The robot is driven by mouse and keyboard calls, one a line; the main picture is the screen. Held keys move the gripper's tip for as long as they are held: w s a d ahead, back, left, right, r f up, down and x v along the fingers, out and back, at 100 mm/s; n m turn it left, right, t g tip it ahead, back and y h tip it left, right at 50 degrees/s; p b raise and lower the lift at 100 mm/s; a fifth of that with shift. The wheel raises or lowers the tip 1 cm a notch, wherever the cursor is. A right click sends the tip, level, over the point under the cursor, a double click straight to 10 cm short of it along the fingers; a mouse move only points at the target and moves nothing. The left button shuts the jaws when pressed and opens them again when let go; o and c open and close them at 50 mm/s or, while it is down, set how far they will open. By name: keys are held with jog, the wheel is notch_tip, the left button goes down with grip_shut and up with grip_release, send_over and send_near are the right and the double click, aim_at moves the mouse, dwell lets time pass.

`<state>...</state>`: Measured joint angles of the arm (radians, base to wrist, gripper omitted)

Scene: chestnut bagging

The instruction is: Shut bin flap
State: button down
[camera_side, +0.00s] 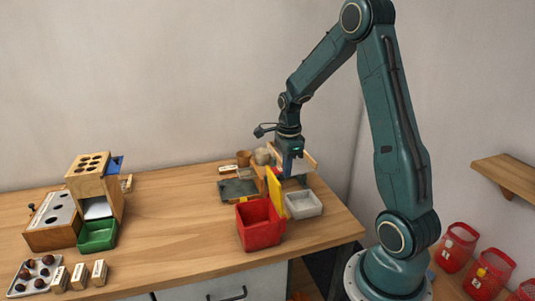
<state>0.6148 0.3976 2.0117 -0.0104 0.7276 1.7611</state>
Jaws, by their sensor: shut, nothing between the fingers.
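A yellow panel (275,190), which looks like the flap, stands roughly upright and slightly tilted between a red bin (259,222) and a white tray (303,205). The red bin is open at the top. My gripper (290,171) points down just behind and to the right of the yellow panel's top, over the wooden fixture. Its fingers are shut and empty. They are small here, and I cannot tell whether they touch the panel. The panel's hinge and lower edge are partly hidden.
A grey plate (238,188) and small cups (262,156) sit near the fixture. A wooden dispenser (95,184) with a green bin (97,235) stands at left. A chestnut tray (36,273) lies at front left. The table's middle is clear.

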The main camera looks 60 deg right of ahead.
aim_at(272, 175)
jog(key=shift+w+a, duration=0.2)
jog(key=shift+w+a+r+g+h, duration=0.1)
jog(key=shift+w+a+g+h, duration=1.1)
jog(key=shift+w+a, duration=0.25)
jog(key=shift+w+a+g+h, duration=0.5)
jog(key=shift+w+a+h, duration=0.1)
jog(key=shift+w+a, duration=0.1)
jog(key=w+a+f+g+h, duration=0.1)
jog(key=w+a+f, duration=0.6)
jog(key=f, duration=0.2)
jog(key=shift+a+f+g, duration=0.15)
jog(key=shift+f+g, duration=0.15)
jog(key=shift+f, duration=0.05)
jog(key=shift+f, duration=0.1)
jog(key=v, duration=0.8)
